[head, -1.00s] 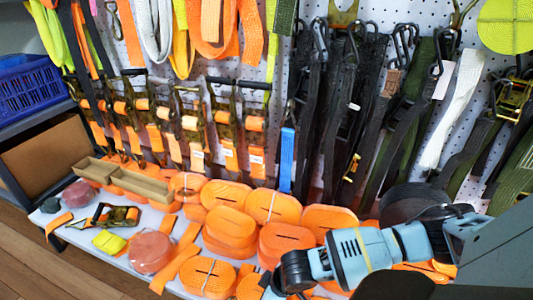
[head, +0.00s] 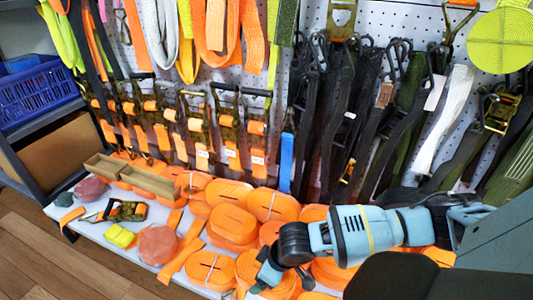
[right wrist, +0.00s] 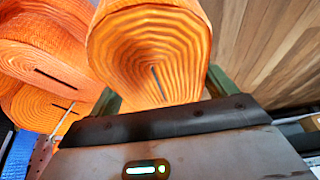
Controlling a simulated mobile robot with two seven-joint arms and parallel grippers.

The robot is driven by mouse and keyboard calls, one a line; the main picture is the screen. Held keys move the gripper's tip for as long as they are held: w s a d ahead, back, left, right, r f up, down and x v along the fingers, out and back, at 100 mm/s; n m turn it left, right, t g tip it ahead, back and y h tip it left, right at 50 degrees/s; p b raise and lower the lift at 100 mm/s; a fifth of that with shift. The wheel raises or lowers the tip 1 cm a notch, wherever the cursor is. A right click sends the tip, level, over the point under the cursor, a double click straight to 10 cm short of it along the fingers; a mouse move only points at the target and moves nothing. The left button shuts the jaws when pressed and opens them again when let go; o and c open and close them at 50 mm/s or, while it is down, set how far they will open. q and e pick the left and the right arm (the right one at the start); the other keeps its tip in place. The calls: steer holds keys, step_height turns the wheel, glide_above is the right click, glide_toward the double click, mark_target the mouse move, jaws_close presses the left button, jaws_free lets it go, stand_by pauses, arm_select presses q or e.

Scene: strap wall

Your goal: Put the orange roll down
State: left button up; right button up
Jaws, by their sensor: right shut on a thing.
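My right gripper (head: 268,272) is low in the front middle of the head view, above the shelf's front part among orange rolls. In the right wrist view, an orange roll (right wrist: 150,48) of wound strap sits between the fingers of my right gripper (right wrist: 162,92), which is shut on it. Its spiral end faces the camera. In the head view I cannot clearly tell the held roll from the rolls around it, nor whether it touches the shelf. My left gripper is not in view.
Several orange rolls (head: 232,224) crowd the white shelf (head: 190,268). Left of them are a pink roll (head: 157,245), yellow strap bundle (head: 119,236), ratchet (head: 125,210) and cardboard tray (head: 147,182). Straps hang on the pegboard behind. A blue crate (head: 38,95) stands left.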

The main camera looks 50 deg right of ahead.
steer(key=s+a+r+p, duration=0.3)
steer(key=s+r+p, duration=0.1)
steer(key=r+p, duration=0.3)
steer(key=s+a+r+m+p, duration=0.1)
steer(key=s+a+r+p, duration=0.2)
steer(key=r+p, duration=0.35)
steer(key=s+a+r+p, duration=0.2)
steer(key=s+r+p, duration=0.2)
steer(key=r+p, duration=0.25)
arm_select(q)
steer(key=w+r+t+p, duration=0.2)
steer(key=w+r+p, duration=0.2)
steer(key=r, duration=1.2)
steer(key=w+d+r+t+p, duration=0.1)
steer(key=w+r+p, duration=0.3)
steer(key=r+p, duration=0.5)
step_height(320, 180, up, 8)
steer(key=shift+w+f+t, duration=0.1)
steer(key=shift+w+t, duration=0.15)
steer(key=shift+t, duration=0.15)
arm_select(e)
steer(key=s+r+m+h, duration=0.1)
steer(key=s+r+m, duration=0.1)
steer(key=r, duration=1.9)
steer(key=shift+s+a+r+m, duration=0.2)
steer(key=shift+s+m, duration=0.2)
steer(key=shift+s, duration=0.2)
